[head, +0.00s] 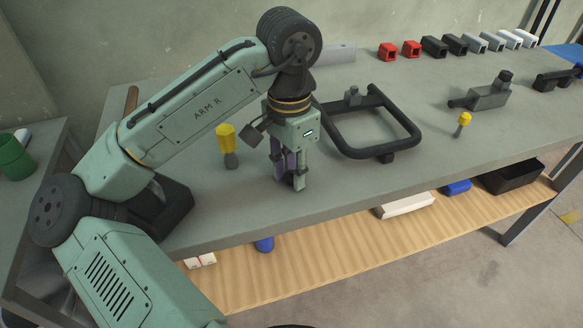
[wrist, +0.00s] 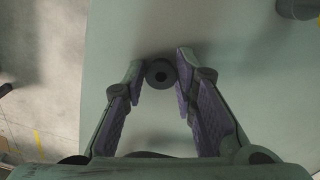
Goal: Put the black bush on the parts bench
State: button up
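The black bush (wrist: 160,74) is a short round piece with a dark hole in its end, seen end-on between my fingertips in the wrist view. In the head view it is a dark spot low between the fingers, mostly hidden. My gripper (head: 288,184) points straight down near the front edge of the grey-green bench (head: 345,193). Both fingertips appear to touch the bush's sides, though the contact is small in view. The fingertips are at or just above the bench top; I cannot tell whether the bush rests on it.
A black tube frame (head: 414,135) lies right of my gripper, and a yellow-handled tool (head: 226,138) stands close on its left. A grey vice-like block (head: 488,97) and a row of coloured blocks (head: 434,46) are farther off. A wooden shelf (head: 330,254) runs below.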

jog(key=shift+o, duration=1.4)
jog(key=shift+r, duration=0.1)
notch_tip(320, 180, up, 12)
